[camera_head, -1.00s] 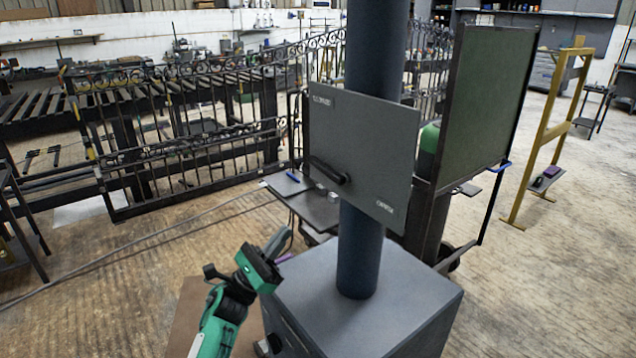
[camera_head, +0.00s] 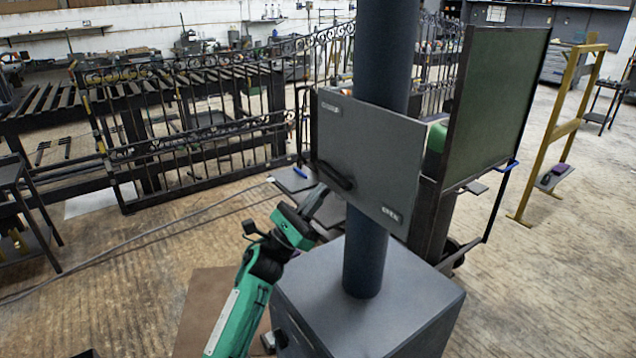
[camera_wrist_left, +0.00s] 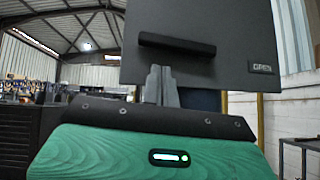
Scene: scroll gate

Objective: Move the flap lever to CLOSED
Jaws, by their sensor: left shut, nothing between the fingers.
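The flap lever (camera_head: 335,175) is a black bar on the face of a dark grey panel (camera_head: 372,150) fixed to a thick column. In the head view it slants from upper left to lower right. In the left wrist view the lever (camera_wrist_left: 176,45) lies nearly level. A label reading OPEN (camera_wrist_left: 262,68) sits at the panel's lower right; a label at its upper left (camera_head: 331,107) is too small to read surely. My left gripper (camera_head: 319,193) is shut and empty, its fingertips (camera_wrist_left: 160,72) just below the lever. I cannot tell whether they touch it. My right gripper is not in view.
The column (camera_head: 364,255) rises from a grey box base (camera_head: 420,290). A dark green board (camera_head: 495,105) stands behind at right, with a yellow frame (camera_head: 565,130) beyond. A wrought-iron gate (camera_head: 190,150) stands at back left. Floor at left is mostly clear.

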